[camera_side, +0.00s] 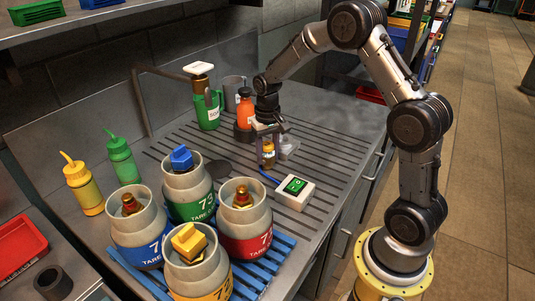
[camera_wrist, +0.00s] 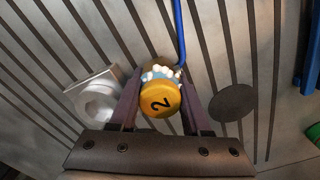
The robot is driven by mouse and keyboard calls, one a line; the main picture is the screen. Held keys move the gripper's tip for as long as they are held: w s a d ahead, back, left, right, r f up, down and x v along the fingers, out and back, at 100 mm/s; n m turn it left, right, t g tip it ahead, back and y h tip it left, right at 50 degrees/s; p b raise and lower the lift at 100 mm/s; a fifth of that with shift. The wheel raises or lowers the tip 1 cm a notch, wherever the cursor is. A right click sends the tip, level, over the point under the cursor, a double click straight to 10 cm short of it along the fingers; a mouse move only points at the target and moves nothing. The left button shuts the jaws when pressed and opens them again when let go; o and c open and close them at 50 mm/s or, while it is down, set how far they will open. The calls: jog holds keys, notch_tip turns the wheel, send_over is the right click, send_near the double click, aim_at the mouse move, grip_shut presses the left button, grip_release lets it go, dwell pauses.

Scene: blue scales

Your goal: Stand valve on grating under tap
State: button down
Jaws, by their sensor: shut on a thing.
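My gripper (camera_side: 268,143) is shut on a small gold-and-amber piece (camera_side: 268,158) with a pale band, low over the slatted grating. Brass-coloured fittings stand in the blue-banded cylinder (camera_side: 140,247) and the red-banded cylinder (camera_side: 246,243). The grating (camera_side: 315,150) covers the worktop's middle. A grey bent pipe, seemingly the tap (camera_side: 142,105), rises at the back left; its end is near a green jug (camera_side: 208,112).
A silver ringed block (camera_wrist: 95,97) lies close beside the held piece. A white box with a green display (camera_side: 295,192) and blue cable (camera_wrist: 179,35) is near. An orange bottle (camera_side: 244,110) stands behind my gripper. A dark disc (camera_side: 218,168) lies left. Yellow and green bottles stand far left.

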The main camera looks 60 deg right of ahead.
jog(key=shift+f, duration=0.1)
jog(key=shift+c, duration=1.8)
grip_release()
